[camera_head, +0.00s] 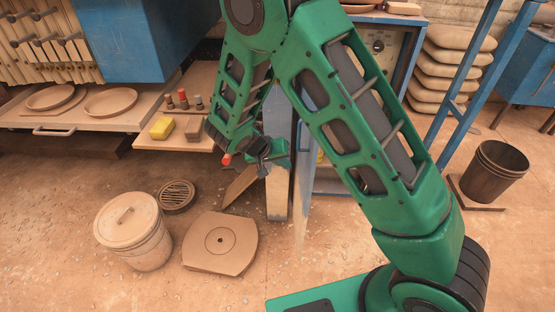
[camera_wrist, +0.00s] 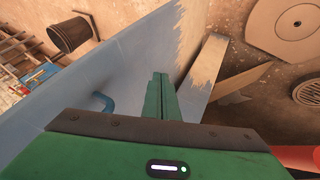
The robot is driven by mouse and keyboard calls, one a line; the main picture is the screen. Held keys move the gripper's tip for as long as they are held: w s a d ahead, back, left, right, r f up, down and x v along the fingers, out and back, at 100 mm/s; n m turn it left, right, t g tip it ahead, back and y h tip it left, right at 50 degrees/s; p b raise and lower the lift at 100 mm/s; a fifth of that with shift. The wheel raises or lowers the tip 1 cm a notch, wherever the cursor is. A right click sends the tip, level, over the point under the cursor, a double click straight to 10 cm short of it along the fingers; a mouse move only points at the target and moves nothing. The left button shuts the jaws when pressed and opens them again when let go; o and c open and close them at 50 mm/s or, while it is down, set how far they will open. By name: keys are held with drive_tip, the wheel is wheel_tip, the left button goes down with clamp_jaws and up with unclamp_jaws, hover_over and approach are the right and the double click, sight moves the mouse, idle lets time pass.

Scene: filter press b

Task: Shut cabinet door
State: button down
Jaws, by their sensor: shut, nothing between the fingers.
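The blue cabinet (camera_head: 410,60) stands behind my arm in the head view, with a pale panel and round dial inside. Its door (camera_head: 303,190) stands open, seen nearly edge-on, with a worn lower edge. In the wrist view the door (camera_wrist: 135,65) is a broad blue sheet with a curved blue handle (camera_wrist: 103,102) left of my fingers. My gripper (camera_head: 270,160) is shut and empty, on the left side of the door. Its fingers (camera_wrist: 160,85) are close to the door face in the wrist view; I cannot tell whether they touch. My arm hides much of the cabinet.
A lidded bucket (camera_head: 133,230), a square plate (camera_head: 220,243) and a round grate (camera_head: 176,196) are on the floor at left. A dark bucket (camera_head: 494,170) stands right. Stacked sacks (camera_head: 445,65) are behind.

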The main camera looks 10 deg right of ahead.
drive_tip(key=d, duration=0.1)
drive_tip(key=d+f, duration=0.1)
drive_tip(key=d, duration=0.1)
drive_tip(key=d+f, duration=0.1)
drive_tip(key=d, duration=0.1)
drive_tip(key=shift+s+d, duration=0.1)
drive_tip(key=shift+d, duration=0.05)
drive_tip(key=shift+r, duration=0.1)
